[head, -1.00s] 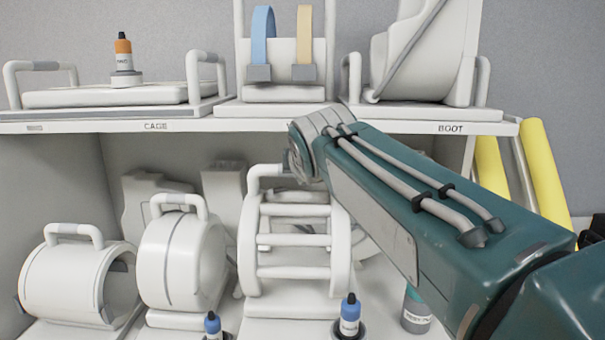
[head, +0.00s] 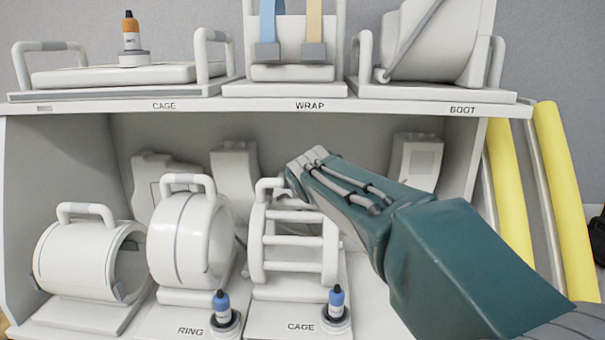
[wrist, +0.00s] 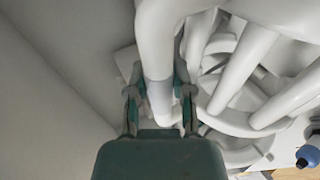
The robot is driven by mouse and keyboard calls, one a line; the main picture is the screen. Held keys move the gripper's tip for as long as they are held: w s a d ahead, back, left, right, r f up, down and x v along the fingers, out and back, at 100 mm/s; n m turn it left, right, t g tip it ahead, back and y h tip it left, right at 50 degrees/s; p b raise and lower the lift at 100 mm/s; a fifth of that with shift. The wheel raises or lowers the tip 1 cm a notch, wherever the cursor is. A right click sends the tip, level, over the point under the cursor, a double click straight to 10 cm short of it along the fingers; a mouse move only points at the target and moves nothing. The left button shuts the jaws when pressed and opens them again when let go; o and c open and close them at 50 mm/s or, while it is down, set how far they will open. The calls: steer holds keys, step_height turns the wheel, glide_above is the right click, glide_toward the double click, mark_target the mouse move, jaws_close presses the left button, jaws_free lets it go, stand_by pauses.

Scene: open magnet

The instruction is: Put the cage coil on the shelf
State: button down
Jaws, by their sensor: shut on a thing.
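The cage coil (head: 295,245), a white open cylinder of bars with a top handle, is upright in the lower bay in the head view, over the base plate labelled CAGE (head: 265,322). Whether it touches the plate is unclear. In the wrist view its bars (wrist: 238,75) fill the right side. My gripper (wrist: 160,92) is shut on the grey-banded part of the coil's handle (wrist: 158,60). In the head view my arm hides the gripper's fingers and part of the coil's right side. The shelf (head: 230,106) above carries a CAGE label at left.
A ring coil (head: 185,240) stands close left of the cage coil, with another white cylinder coil (head: 85,258) beyond it. The upper shelf holds a flat pad with an orange-capped bottle (head: 131,35), a strapped coil and a boot coil (head: 430,45).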

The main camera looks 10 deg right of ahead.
steer(key=shift+f, duration=0.25)
steer(key=c, duration=0.5)
jaws_free()
steer(key=shift+f, duration=0.15)
steer(key=v, duration=1.2)
steer(key=s+d+f+m+g, duration=0.3)
steer(key=s+f+m, duration=0.5)
steer(key=s+f, duration=0.2)
steer(key=s+d+f+m+g, duration=0.3)
steer(key=s+f+m, duration=0.5)
steer(key=s+f, duration=0.3)
steer(key=s, duration=0.4)
steer(key=shift+d+m+g, duration=0.4)
steer(key=shift+r, duration=0.1)
